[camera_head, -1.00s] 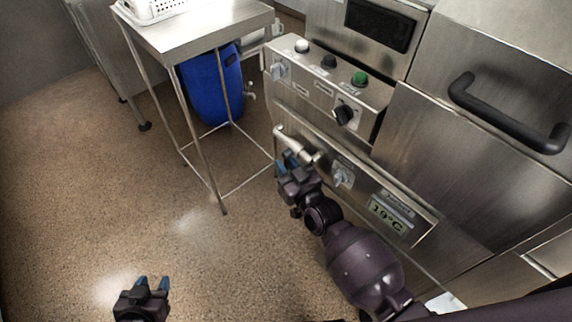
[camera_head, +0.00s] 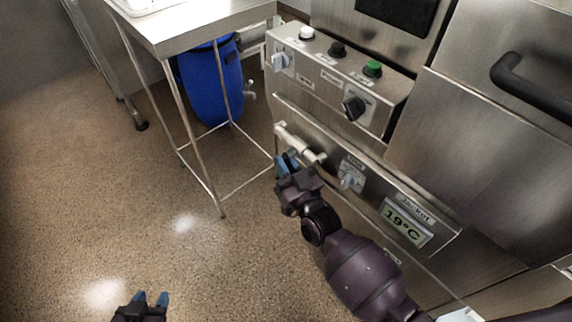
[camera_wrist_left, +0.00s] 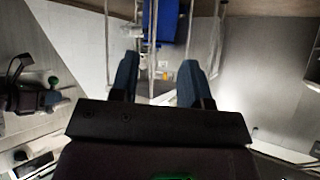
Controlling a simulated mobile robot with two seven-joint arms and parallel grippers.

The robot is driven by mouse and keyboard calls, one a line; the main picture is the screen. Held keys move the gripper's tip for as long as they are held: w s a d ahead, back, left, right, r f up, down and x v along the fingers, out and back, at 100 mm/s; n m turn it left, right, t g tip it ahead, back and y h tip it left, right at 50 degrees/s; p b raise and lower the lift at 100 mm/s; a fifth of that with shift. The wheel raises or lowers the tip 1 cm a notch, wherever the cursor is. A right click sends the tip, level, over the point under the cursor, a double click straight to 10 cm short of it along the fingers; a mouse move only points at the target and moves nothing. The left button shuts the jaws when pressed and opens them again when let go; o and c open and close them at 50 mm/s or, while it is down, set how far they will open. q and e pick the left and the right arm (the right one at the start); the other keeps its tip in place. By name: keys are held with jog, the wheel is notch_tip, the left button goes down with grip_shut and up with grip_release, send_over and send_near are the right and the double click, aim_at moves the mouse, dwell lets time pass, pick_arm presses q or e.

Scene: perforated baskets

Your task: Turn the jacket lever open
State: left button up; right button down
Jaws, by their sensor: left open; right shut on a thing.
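A pale metal lever (camera_head: 300,144) sticks out from the front of the steel machine, low on the left of the jacket panel. My right gripper (camera_head: 286,163) is at this lever, its blue fingertips shut against its underside; the exact grip is hidden by the fingers. A small grey knob (camera_head: 351,179) sits on the panel to the right, beside the jacket display (camera_head: 404,228) that reads 19°C. My left gripper (camera_head: 150,299) is open and empty above the floor at the bottom left. Its two blue fingers are apart in the left wrist view (camera_wrist_left: 158,80).
The steel machine's upper panel (camera_head: 318,68) carries several buttons and knobs. A steel table (camera_head: 190,32) stands at the left, with a blue barrel (camera_head: 212,88) behind its legs. A dark handle (camera_head: 530,90) juts out at the right. The brown floor at the left is clear.

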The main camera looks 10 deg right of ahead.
jog(key=shift+w+a+f+t+y+b, duration=0.25)
jog(key=shift+f+t+b, duration=0.25)
jog(key=shift+b, duration=0.35)
jog(key=shift+r+m+t+b, duration=0.15)
jog(key=shift+m+t+b, duration=0.25)
jog(key=shift+w+a+r+t+b, duration=0.15)
jog(key=shift+w+r+t+b, duration=0.25)
jog(key=shift+t+b, duration=0.45)
pick_arm(q)
jog(key=shift+g, duration=0.3)
notch_tip(320, 180, down, 4)
jog(key=shift+a+f, duration=0.15)
jog(key=shift+f, duration=0.05)
pick_arm(e)
jog(key=shift+s+r+m, duration=0.1)
jog(key=shift+r+m, duration=0.05)
jog(key=shift+m, duration=0.15)
pick_arm(q)
jog(key=shift+r, duration=0.15)
pick_arm(e)
jog(key=shift+r, duration=0.15)
pick_arm(q)
jog(key=shift+s+f, duration=0.1)
jog(key=shift+f, duration=0.1)
pick_arm(e)
jog(key=c, duration=1.2)
grip_release()
